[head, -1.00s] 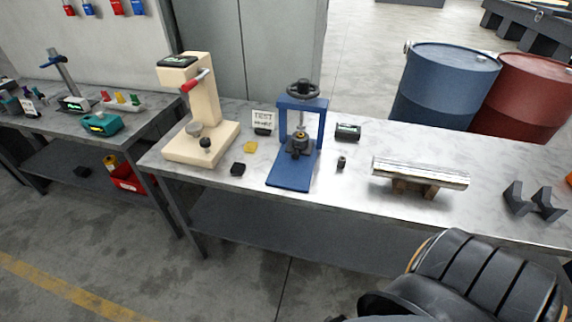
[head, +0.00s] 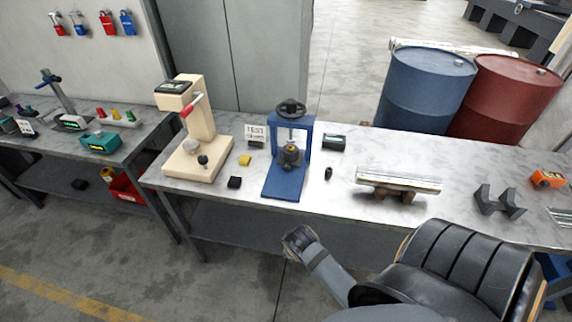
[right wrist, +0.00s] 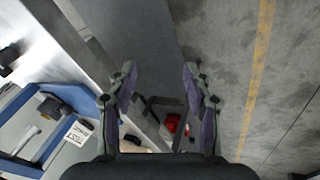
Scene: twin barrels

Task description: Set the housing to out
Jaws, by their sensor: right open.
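The blue press (head: 287,152) stands on the grey-topped bench, with a dark round handwheel (head: 290,107) on top. A dark, round part (head: 291,157), which looks like the housing, sits inside its frame below the screw; whether it is fixed there I cannot tell. My right gripper (right wrist: 158,100) is open and empty in the right wrist view, over the floor beside the bench. Blue press parts (right wrist: 57,93) show at the left of that view, apart from the fingers. My left gripper is not in view.
A cream tester (head: 202,130) stands left of the press. A black block (head: 234,182), a yellow block (head: 244,160), a TEST sign (head: 255,132), a silver bar on a stand (head: 398,180) and dark V-blocks (head: 499,202) share the bench. Blue (head: 424,90) and red (head: 507,97) barrels stand behind.

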